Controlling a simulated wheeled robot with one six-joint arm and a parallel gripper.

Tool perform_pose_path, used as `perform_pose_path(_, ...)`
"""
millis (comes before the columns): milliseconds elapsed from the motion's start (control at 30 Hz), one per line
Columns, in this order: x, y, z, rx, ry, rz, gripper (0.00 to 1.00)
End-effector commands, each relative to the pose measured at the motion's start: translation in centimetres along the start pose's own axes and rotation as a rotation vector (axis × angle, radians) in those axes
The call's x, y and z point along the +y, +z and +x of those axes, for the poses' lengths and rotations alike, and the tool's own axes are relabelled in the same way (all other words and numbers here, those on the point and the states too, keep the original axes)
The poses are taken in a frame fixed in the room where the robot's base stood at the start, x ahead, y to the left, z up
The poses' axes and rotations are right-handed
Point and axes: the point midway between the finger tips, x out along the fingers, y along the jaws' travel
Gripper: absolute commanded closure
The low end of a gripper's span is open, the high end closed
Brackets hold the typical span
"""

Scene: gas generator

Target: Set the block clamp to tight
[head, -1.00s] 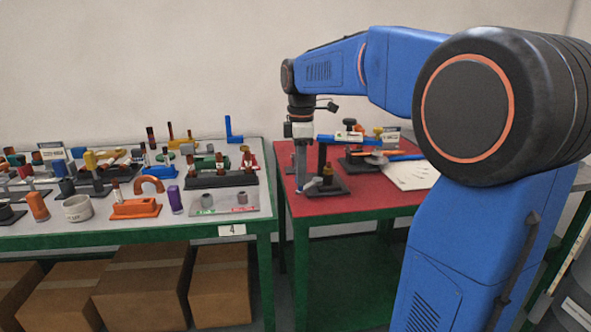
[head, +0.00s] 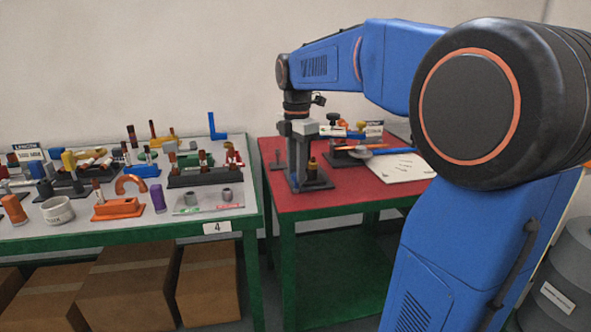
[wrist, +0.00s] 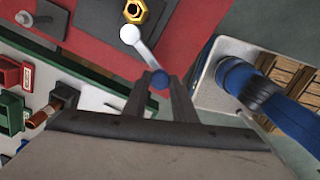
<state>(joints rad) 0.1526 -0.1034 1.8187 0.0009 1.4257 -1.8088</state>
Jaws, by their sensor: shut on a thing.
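The block clamp stands on the red table top, with a dark base (head: 320,184) and a brass-coloured part (head: 312,166). In the wrist view its brass hex part (wrist: 137,11) sits at the top edge on a dark plate. My gripper (wrist: 160,88) is shut on this knob, one finger on each side. In the head view my gripper (head: 295,184) is low at the base's left side and hides the lever.
The grey-topped table (head: 120,234) at left is crowded with small parts. The red table's front is clear.

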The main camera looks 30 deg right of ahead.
Motion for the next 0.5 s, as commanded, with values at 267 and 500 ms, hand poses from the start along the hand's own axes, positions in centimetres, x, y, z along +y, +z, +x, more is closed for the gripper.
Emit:
perform_pose_path(267, -0.07, 0.08, -0.02, -0.002, -0.001, 0.001, 0.71)
perform_pose_path(500, -0.04, 0.05, -0.01, -0.001, -0.001, 0.001, 0.57)
